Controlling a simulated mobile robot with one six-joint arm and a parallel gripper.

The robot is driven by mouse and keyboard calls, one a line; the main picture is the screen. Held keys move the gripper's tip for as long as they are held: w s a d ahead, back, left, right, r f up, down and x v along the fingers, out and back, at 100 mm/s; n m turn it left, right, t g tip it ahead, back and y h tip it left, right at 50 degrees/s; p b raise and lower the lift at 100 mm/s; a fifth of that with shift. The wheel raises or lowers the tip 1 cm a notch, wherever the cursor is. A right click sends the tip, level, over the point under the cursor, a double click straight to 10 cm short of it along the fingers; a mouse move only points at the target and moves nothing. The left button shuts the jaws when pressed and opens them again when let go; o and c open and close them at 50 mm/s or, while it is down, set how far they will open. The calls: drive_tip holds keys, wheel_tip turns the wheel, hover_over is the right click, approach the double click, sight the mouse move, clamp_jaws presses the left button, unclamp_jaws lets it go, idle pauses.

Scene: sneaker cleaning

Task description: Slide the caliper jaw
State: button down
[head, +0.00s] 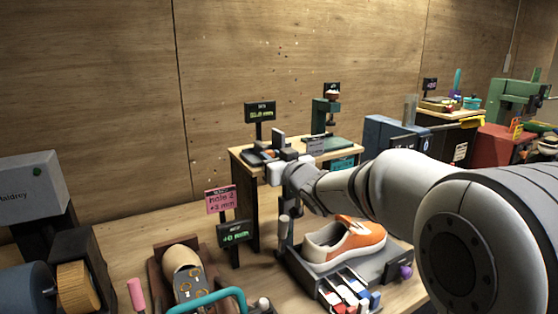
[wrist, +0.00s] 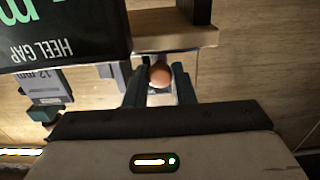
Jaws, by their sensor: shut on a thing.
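In the wrist view, the two dark fingers of my gripper (wrist: 159,84) stand on either side of a round orange-brown knob (wrist: 160,74), shut on it. The knob appears to belong to the caliper; its join is hidden. Grey, jaw-like parts (wrist: 48,90) with a "12 mm" label lie left of the fingers. In the head view, my gripper (head: 283,170) is at the front edge of the raised wooden stand (head: 240,151). The caliper (head: 256,157) lies on the stand top, partly hidden by my gripper, and the knob cannot be made out there.
A dark display (head: 260,112) with green digits stands behind the caliper; its "HEEL GAP" face (wrist: 65,30) fills the wrist view's upper left. A green press (head: 324,115) stands right of it. Below are an orange sneaker (head: 350,243) and a pink sign (head: 221,200).

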drive_tip(key=c, duration=1.2)
unclamp_jaws()
drive_tip(key=shift+w+d, duration=0.1)
drive_tip(key=v, duration=0.7)
drive_tip(key=shift+s+d, duration=0.2)
drive_tip(key=shift+s, duration=0.15)
